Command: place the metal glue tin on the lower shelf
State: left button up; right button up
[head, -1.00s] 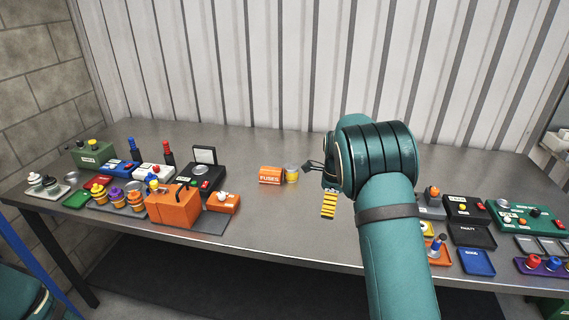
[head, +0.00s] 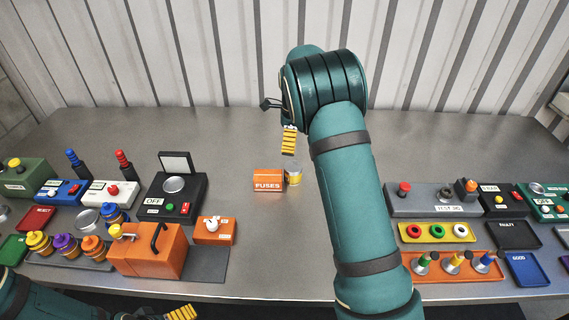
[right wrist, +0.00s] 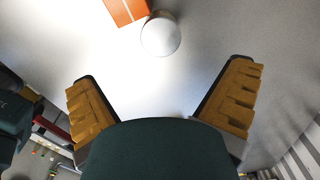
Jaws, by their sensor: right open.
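The metal glue tin (head: 293,175) stands upright on the grey table, a small cylinder with a yellow band, right beside the orange fuses box (head: 268,181). In the right wrist view its round pale top (right wrist: 160,36) shows beyond the fingertips, in the space between them. My right gripper (head: 280,122) is open and empty, above the table near the tin and apart from it. Its two yellow-padded fingers (right wrist: 163,85) are spread wide. My left gripper (head: 178,314) is only partly in view at the bottom edge. I see no lower shelf.
At the left stand an orange case (head: 146,252), a black OFF box (head: 170,203) and several coloured controls. At the right are a test panel (head: 425,203), a yellow tray (head: 437,232) and a blue tray (head: 527,269). The table around the tin is mostly clear. A corrugated wall (head: 200,60) stands behind.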

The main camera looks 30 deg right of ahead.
aim_at(293, 167)
notch_tip(293, 167, down, 8)
jog(key=shift+s+r+b, duration=0.1)
jog(key=shift+s+b, duration=0.05)
jog(key=shift+b, duration=0.2)
jog(key=shift+d+f, duration=0.15)
jog(key=shift+f, duration=1.3)
jog(key=shift+d+f, duration=0.1)
jog(key=shift+f, duration=1.35)
jog(key=shift+c, duration=0.3)
jog(key=c, duration=1.3)
